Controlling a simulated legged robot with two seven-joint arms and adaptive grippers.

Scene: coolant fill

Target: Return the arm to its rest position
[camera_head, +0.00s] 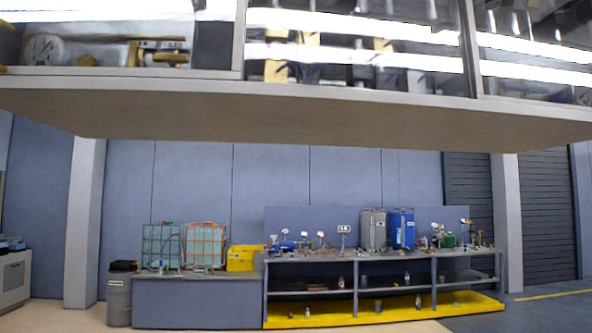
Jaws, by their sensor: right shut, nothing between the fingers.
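Neither of my grippers shows clearly anywhere in the head view, and I cannot make out either arm. The view looks across a workshop at a far wall, with a wide overhead shelf across the top. I cannot tell from this frame how my arms are posed.
The overhead shelf (300,112) with glazed compartments spans the top, close by. Far off stand a workbench (346,257) with blue and grey drums, a yellow tray (340,318) below, caged containers (205,246), a yellow box (243,258) and a grey bin (119,295).

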